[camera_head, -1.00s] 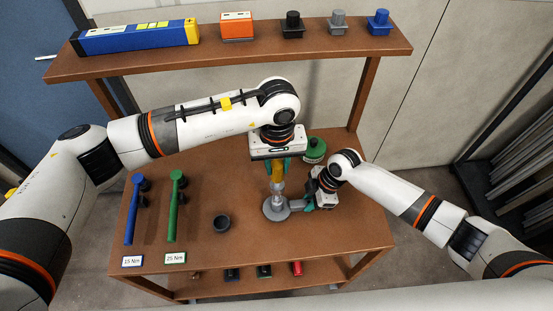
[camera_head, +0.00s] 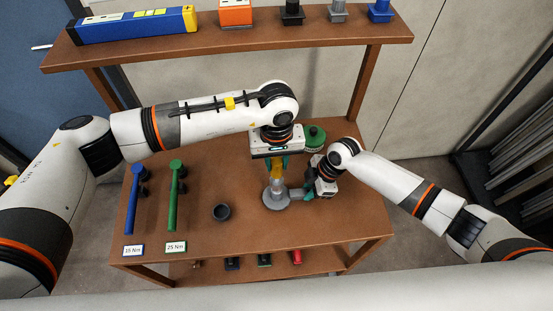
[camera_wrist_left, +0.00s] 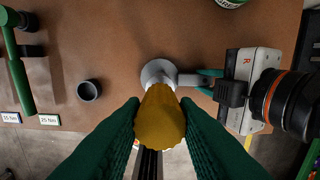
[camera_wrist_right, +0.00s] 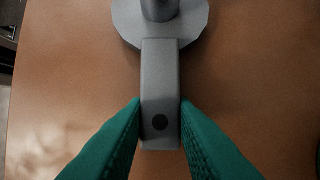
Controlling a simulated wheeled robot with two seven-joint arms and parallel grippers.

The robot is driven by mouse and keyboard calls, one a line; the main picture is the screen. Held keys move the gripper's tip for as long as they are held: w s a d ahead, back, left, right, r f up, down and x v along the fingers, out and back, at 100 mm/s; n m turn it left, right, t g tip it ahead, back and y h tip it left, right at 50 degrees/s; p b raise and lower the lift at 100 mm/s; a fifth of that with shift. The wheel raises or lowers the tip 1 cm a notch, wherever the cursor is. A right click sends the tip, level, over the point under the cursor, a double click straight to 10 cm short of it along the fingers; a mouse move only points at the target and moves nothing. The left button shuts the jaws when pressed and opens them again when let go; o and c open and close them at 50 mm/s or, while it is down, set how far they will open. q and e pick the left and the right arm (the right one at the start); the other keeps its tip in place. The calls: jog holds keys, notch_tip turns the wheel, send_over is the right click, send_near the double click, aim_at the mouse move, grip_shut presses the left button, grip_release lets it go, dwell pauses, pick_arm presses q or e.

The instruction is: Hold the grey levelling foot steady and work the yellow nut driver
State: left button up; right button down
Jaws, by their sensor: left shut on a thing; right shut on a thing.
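The grey levelling foot (camera_head: 275,203) stands on the brown bench, its round base flat on the top. Its side arm also shows in the right wrist view (camera_wrist_right: 160,85), pointing toward me. My right gripper (camera_wrist_right: 160,115) is shut on this arm, one finger on each side. The yellow nut driver (camera_head: 276,167) stands upright above the foot. My left gripper (camera_wrist_left: 160,110) is shut on its yellow handle (camera_wrist_left: 160,118), seen from above in the left wrist view. The handle hides where the driver's lower end meets the foot.
A blue wrench (camera_head: 132,200) and a green wrench (camera_head: 174,200) lie at the bench's left. A dark cup (camera_head: 221,212) stands left of the foot. A green-lidded container (camera_head: 314,137) stands behind my right gripper. The upper shelf (camera_head: 210,42) carries several items.

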pick_arm(q)
jog(key=shift+f, duration=0.2)
jog(key=shift+f, duration=0.9)
jog(key=shift+f, duration=0.15)
jog(key=shift+m, duration=0.6)
jog(key=shift+r, duration=2.6)
jog(key=shift+c, duration=0.2)
pick_arm(e)
jog(key=c, duration=1.1)
grip_release()
jog(key=shift+r, duration=0.1)
jog(key=v, duration=1.2)
